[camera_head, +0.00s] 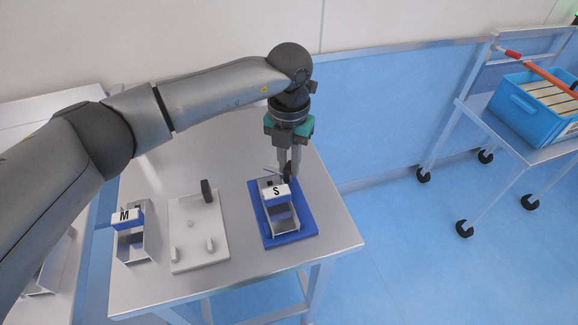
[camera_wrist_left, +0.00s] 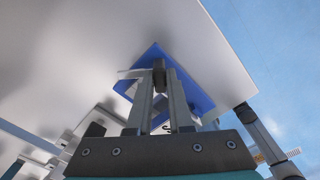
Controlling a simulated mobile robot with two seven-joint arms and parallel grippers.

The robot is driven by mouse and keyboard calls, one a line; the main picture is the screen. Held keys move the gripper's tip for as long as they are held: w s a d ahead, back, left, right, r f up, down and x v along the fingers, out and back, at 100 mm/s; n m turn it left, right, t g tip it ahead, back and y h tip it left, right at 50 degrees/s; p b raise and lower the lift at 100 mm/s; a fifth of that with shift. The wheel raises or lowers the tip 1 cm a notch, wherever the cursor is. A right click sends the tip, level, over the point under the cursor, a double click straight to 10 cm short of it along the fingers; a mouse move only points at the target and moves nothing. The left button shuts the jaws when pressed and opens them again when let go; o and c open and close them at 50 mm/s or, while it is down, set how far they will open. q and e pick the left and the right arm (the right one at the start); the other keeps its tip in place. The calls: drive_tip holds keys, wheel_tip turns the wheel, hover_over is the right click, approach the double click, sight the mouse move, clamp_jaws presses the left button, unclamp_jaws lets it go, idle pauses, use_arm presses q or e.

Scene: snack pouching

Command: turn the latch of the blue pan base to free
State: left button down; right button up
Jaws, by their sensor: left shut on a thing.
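The blue pan base (camera_head: 305,218) lies on the right part of the metal table. A metal pan with an "S" label (camera_head: 276,192) sits on it. My left gripper (camera_head: 287,170) points down at the back edge of the base, shut on the dark latch (camera_head: 290,178). The fingers partly hide the latch, so its exact turn angle is hard to tell. In the left wrist view the latch (camera_wrist_left: 159,68) shows between the fingertips, with the blue base (camera_wrist_left: 192,92) around it. My right gripper is not in view.
A white base (camera_head: 185,255) with an upright dark latch (camera_head: 206,190) lies left of the blue one. A pan with an "M" label (camera_head: 127,218) stands further left. A cart with a blue crate (camera_head: 520,105) stands at right. The table's back is clear.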

use_arm(q)
drive_tip(key=m+b, duration=0.2)
drive_tip(key=m, duration=0.2)
drive_tip(key=shift+w+m, duration=0.1)
drive_tip(key=shift+m, duration=0.2)
drive_tip(key=m+b, duration=0.2)
drive_tip(key=m, duration=0.1)
drive_tip(key=shift+m, duration=0.7)
drive_tip(key=shift+r+m+b, duration=0.1)
drive_tip(key=shift+m+b, duration=0.3)
drive_tip(key=shift+m, duration=0.1)
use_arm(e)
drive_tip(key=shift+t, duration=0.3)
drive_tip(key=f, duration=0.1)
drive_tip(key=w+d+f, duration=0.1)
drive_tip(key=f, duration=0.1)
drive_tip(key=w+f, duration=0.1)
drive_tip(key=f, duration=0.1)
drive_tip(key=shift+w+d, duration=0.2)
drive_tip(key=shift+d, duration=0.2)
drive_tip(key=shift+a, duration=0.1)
use_arm(q)
drive_tip(key=c, duration=1.2)
unclamp_jaws()
drive_tip(key=shift+c, duration=0.2)
drive_tip(key=o, duration=0.4)
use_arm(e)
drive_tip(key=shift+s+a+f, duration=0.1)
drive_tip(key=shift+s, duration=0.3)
